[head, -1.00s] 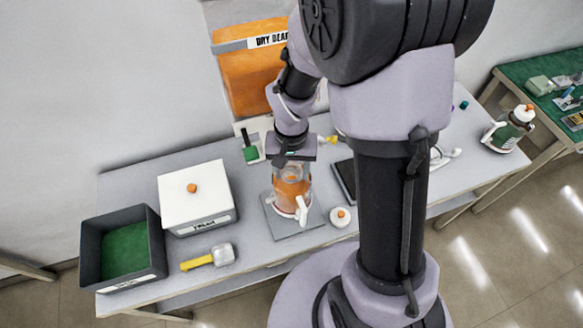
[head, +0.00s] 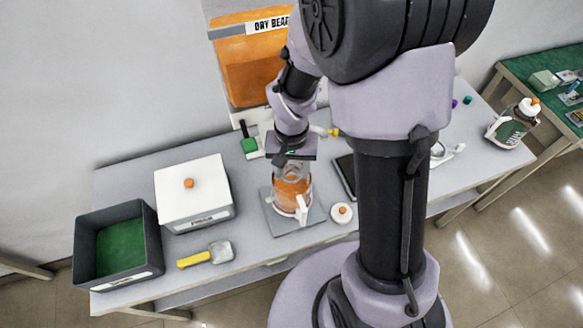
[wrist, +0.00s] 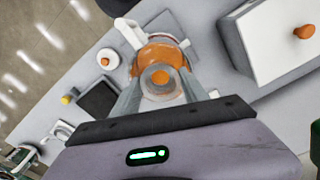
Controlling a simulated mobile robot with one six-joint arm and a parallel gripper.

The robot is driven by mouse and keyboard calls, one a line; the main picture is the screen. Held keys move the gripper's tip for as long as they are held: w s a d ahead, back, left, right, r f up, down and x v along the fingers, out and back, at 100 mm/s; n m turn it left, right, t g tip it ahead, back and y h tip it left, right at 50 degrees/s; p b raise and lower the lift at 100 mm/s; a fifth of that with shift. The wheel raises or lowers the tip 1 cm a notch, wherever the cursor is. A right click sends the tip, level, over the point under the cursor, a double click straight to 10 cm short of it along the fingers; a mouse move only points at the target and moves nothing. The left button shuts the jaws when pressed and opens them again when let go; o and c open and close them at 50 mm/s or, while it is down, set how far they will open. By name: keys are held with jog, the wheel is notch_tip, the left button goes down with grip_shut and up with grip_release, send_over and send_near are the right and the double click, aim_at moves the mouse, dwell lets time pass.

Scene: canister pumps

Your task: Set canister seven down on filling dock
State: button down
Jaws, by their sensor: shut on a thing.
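An orange-filled clear canister (head: 292,196) with a white handle is upright on or just above a flat grey square plate (head: 280,222) on the bench; I cannot tell if its base touches. No number on it can be read. My gripper (head: 292,160) points down over the canister and is shut on its upper part. The wrist view shows the canister (wrist: 158,62) from above between the two fingers, with the plate (wrist: 180,27) beneath. A white round lid with an orange knob (head: 341,213) lies right of the plate.
A white lidded box (head: 194,200), a dark bin with a green floor (head: 148,237) and a yellow-handled scoop (head: 207,255) stand to the left. A dark pad (head: 346,175) lies to the right. A large orange hopper (head: 252,75) hangs behind. Another canister (head: 512,128) stands far right.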

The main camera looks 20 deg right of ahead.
jog(key=shift+f+b, duration=1.45)
jog(key=shift+f, duration=0.05)
dwell(0.4)
jog(key=c, duration=0.5)
grip_release()
jog(key=shift+r, duration=0.1)
notch_tip(320, 180, up, 17)
jog(key=p, duration=0.6)
jog(key=s+a+t+y+b, duration=0.1)
jog(key=s+a+t+b, duration=0.1)
jog(key=s+b, duration=0.3)
jog(key=s+a+t+y+b, duration=0.1)
jog(key=s+t+b, duration=0.2)
jog(key=s+b, duration=0.3)
jog(key=shift+s+a+r+t, duration=0.25)
jog(key=shift+s+a+t, duration=0.15)
jog(key=shift+s, duration=0.4)
